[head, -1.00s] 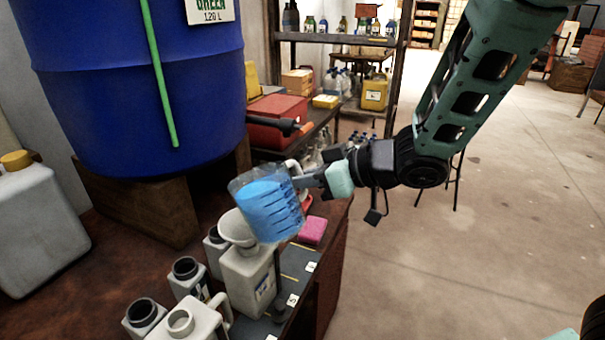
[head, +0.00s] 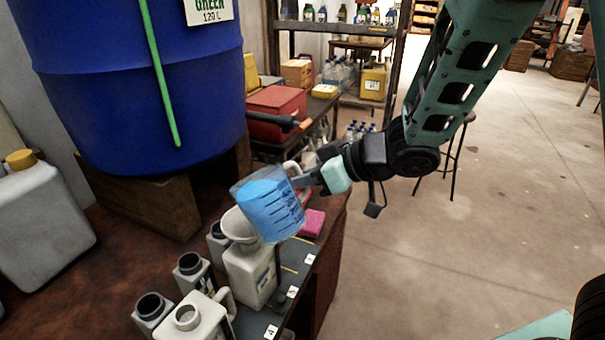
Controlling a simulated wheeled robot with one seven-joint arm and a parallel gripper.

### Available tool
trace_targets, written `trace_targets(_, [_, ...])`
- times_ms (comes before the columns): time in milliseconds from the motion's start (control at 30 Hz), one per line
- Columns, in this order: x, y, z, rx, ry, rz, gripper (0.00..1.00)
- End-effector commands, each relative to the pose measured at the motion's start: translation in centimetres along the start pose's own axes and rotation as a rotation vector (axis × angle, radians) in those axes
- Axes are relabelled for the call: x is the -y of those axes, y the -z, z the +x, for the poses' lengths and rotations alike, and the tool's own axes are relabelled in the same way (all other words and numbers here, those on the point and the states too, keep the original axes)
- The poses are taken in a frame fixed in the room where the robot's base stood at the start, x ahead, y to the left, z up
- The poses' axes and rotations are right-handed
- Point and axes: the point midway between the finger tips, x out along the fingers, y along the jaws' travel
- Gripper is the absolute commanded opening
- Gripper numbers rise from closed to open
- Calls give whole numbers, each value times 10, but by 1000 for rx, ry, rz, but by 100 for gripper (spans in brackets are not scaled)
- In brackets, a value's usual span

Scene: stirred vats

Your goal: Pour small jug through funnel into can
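The small jug (head: 270,208) is clear with dark marks and holds blue liquid. It is tilted, its rim leaning to the left, and hangs above and in front of the funnel. My gripper (head: 308,180) is at the right of the jug and looks shut on its handle; the fingertips are partly hidden. The white funnel (head: 236,226) stands in the mouth of a pale grey can (head: 248,275) on the bench. The jug hides part of the funnel. I see no stream of liquid between jug and funnel.
Several open grey cans (head: 190,270) stand close in front and left. A big blue drum (head: 130,80) rests on wooden blocks behind. A pink sponge (head: 313,223) lies right of the funnel, and a red toolbox (head: 275,110) stands behind. Open floor (head: 420,260) lies to the right.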

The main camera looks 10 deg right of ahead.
Motion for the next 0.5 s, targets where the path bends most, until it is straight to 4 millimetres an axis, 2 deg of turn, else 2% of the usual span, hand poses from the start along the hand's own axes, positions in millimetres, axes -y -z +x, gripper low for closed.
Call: trace_targets(500, [0,3,-2,60,1,12,0])
